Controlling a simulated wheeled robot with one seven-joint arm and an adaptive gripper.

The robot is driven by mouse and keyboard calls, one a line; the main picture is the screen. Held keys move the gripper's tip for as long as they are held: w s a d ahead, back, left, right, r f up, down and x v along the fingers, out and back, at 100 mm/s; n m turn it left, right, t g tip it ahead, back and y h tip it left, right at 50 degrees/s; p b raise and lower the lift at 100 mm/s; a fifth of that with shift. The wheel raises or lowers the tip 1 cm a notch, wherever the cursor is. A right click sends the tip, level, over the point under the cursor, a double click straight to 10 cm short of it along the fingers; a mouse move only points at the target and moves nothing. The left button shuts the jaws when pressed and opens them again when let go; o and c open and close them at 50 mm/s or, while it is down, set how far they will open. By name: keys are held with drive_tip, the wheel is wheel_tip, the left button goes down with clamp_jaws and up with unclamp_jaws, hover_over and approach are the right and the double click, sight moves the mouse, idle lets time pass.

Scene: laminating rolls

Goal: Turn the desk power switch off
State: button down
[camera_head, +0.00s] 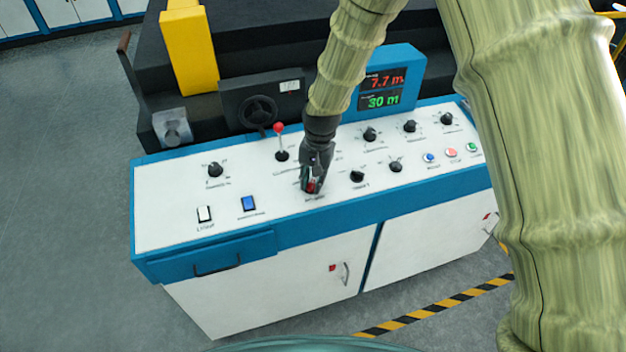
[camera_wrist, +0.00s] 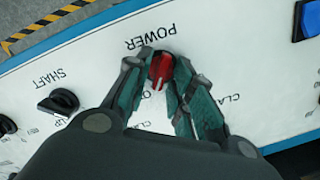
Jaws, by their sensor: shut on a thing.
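The power switch is a red knob (camera_wrist: 161,68) below the upside-down word POWER in the wrist view. It also shows as a small red spot (camera_head: 311,186) on the desk (camera_head: 160,240) in the head view. My gripper (camera_wrist: 158,78) is over it, with one teal-padded finger on each side, shut on the red knob. In the head view my gripper (camera_head: 313,180) points down at the desk top. The fingers hide part of the knob and its markings, so I cannot tell its setting.
A black SHAFT knob (camera_wrist: 58,102) is beside my gripper. A blue rocker switch (camera_head: 249,203), a white rocker switch (camera_head: 204,214) and a red-topped lever (camera_head: 280,140) are to the left. Several black knobs and colored buttons are to the right. A display (camera_head: 385,88) stands behind.

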drive_tip(key=n, duration=0.4)
drive_tip(key=shift+w+a, duration=0.1)
drive_tip(key=shift+a, duration=0.05)
drive_tip(key=n+h, duration=0.1)
drive_tip(key=n, duration=0.3)
drive_tip(key=shift+a+b, duration=0.15)
drive_tip(key=shift+b, duration=0.15)
drive_tip(key=n, duration=0.4)
drive_tip(key=shift+a, duration=0.1)
drive_tip(key=shift+s+n+t+h, duration=0.2)
drive_tip(key=shift+n+t+h, duration=0.1)
drive_tip(key=shift+n, duration=1.5)
drive_tip(key=c, duration=1.5)
unclamp_jaws()
drive_tip(key=shift+c, duration=0.2)
